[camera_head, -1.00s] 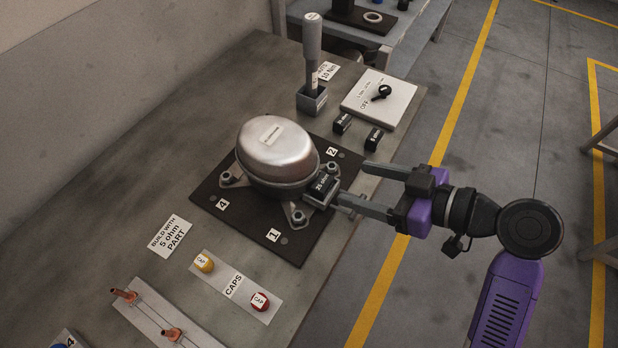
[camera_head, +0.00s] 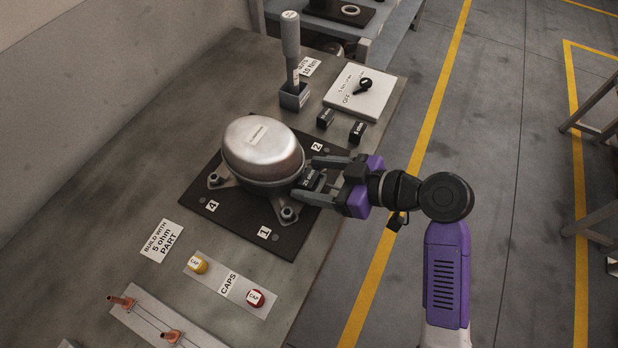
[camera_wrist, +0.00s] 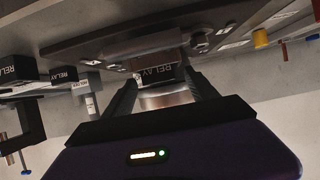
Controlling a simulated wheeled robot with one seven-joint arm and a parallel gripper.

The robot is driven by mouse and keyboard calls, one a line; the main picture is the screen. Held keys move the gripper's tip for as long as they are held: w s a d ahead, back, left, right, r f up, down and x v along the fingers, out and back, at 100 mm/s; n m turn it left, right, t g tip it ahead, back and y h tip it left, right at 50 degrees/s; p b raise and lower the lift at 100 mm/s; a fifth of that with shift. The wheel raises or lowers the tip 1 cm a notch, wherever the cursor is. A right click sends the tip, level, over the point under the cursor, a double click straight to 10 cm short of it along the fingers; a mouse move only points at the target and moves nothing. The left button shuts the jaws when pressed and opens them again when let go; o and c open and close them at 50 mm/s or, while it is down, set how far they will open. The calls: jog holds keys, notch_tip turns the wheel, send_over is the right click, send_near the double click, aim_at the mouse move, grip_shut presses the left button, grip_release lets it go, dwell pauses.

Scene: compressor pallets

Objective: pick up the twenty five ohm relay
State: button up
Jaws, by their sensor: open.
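The twenty five ohm relay (camera_head: 309,178) is a small dark block with a "25 ohm" label, at the right side of the silver domed compressor (camera_head: 262,150). In the wrist view a dark block marked RELAY (camera_wrist: 158,74) lies between my fingertips, slightly beyond them. My gripper (camera_head: 317,180) is open, with one finger on the far side of the relay and one on the near side. In the wrist view my gripper (camera_wrist: 163,95) has its fingers apart. Whether either finger touches the relay I cannot tell.
The compressor stands on a black numbered plate (camera_head: 290,238). Two loose black blocks, one with an unclear label (camera_head: 326,118) and one marked 5 ohm (camera_head: 357,132), stand behind, near a white switch panel (camera_head: 378,98). A sign (camera_head: 162,240) reads "build with 5 ohm part". Yellow and red caps sit in front.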

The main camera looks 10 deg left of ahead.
aim_at(316, 180)
jog(key=c, duration=1.5)
jog(key=shift+o, duration=0.2)
notch_tip(316, 180, up, 20)
